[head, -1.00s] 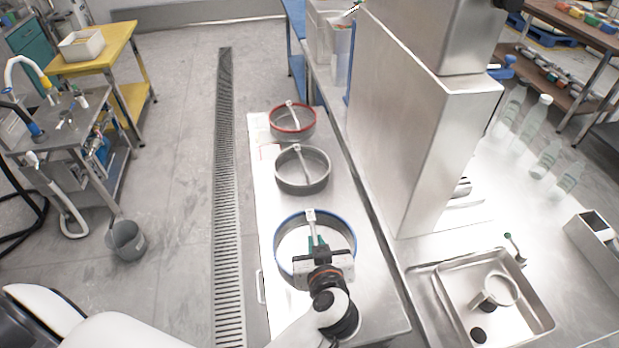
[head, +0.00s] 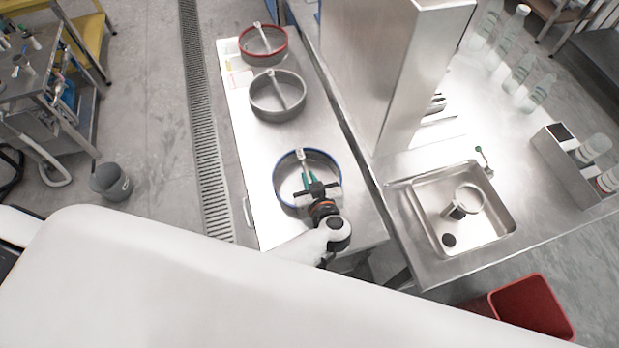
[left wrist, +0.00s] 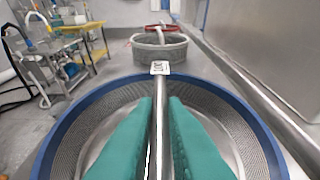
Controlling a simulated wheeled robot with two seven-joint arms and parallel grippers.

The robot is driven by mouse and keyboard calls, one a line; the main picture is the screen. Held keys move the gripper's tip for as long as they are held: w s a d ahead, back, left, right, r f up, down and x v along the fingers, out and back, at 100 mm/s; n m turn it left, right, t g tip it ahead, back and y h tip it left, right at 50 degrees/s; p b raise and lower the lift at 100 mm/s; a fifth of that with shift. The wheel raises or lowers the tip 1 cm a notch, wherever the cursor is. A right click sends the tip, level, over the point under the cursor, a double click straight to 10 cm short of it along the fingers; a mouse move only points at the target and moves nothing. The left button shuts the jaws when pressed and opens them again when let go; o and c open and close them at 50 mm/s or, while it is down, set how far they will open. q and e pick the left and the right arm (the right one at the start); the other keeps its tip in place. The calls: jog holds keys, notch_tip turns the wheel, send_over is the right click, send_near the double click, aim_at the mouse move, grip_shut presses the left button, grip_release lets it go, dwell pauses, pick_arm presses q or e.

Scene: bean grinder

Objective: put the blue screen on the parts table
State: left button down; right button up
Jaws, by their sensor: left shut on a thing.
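The blue screen (head: 281,168) is a round metal sieve with a blue rim and a bar across it. It is at the near end of a narrow steel table (head: 243,157); I cannot tell whether it rests on the top or is slightly raised. My left gripper (head: 308,182) is shut on its bar, with the green fingers on either side. The left wrist view shows the fingers (left wrist: 160,105) around the bar and the blue rim (left wrist: 58,135) around them. My right gripper is not in view.
A grey screen (head: 254,101) and a red-rimmed screen (head: 243,46) stand farther along the narrow table. To the right, a steel counter holds a sink (head: 481,234) and a tall steel housing (head: 400,75). A grey bucket (head: 111,182) and red bin (head: 535,308) stand on the floor.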

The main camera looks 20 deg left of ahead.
pick_arm(q)
jog(key=shift+f, duration=0.15)
jog(key=c, duration=1.5)
grip_release()
jog(key=b+v, duration=0.1)
jog(key=v, duration=1.1)
